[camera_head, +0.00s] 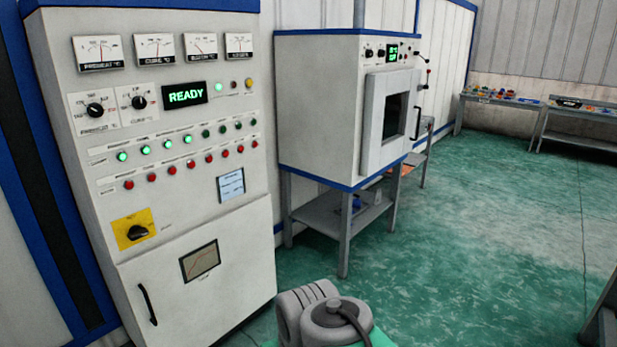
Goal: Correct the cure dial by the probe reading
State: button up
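The cure dial (139,102) is a black knob on a white plate on the tall control cabinet (195,240) at the left. The preheat dial (95,110) sits just left of it. Above is a row of needle meters, with the cure meter (154,48) second from the left. A green display (185,94) reads READY. The fine dial marks are too small to read. A grey rounded part at the bottom middle seems to be my arm. My gripper is not in view, and no probe can be made out.
A white oven (345,110) with a small green display stands on a grey stand (345,235) right of the cabinet. Benches with small parts (503,97) stand at the far right. The green floor (480,230) between is clear.

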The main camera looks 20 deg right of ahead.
aim_at(138, 102)
jog(key=z, duration=0.1)
jog(key=i, duration=0.75)
jog(key=u, duration=0.8)
jog(key=i, duration=1.4)
jog(key=u, duration=0.7)
